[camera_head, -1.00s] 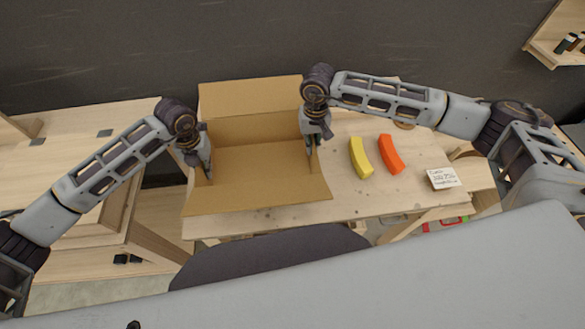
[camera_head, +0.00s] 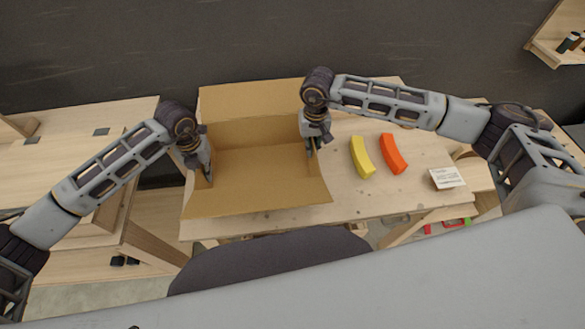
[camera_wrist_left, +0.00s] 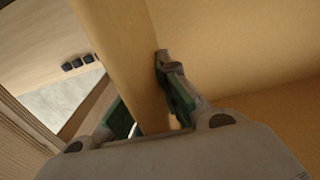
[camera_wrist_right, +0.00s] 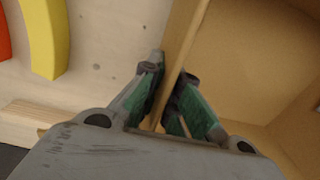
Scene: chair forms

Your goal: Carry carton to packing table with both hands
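The open brown cardboard carton (camera_head: 255,180) sits at the left part of a light wooden table, its back flap up and its front flap spread toward me. It looks empty. My left gripper (camera_head: 203,170) is at the left wall; in the left wrist view one finger is inside the wall (camera_wrist_left: 128,60) and the other is partly hidden outside it. It appears closed on that wall. My right gripper (camera_head: 313,145) is at the right wall; in the right wrist view the wall edge (camera_wrist_right: 186,45) runs between its close-set fingers, which appear shut on it.
A yellow curved piece (camera_head: 362,158), an orange one (camera_head: 393,153) and a white card (camera_head: 447,178) lie on the wooden table (camera_head: 360,205), right of the carton. Another wooden table (camera_head: 60,150) stands at the left, across a gap. A shelf (camera_head: 560,40) is at the upper right.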

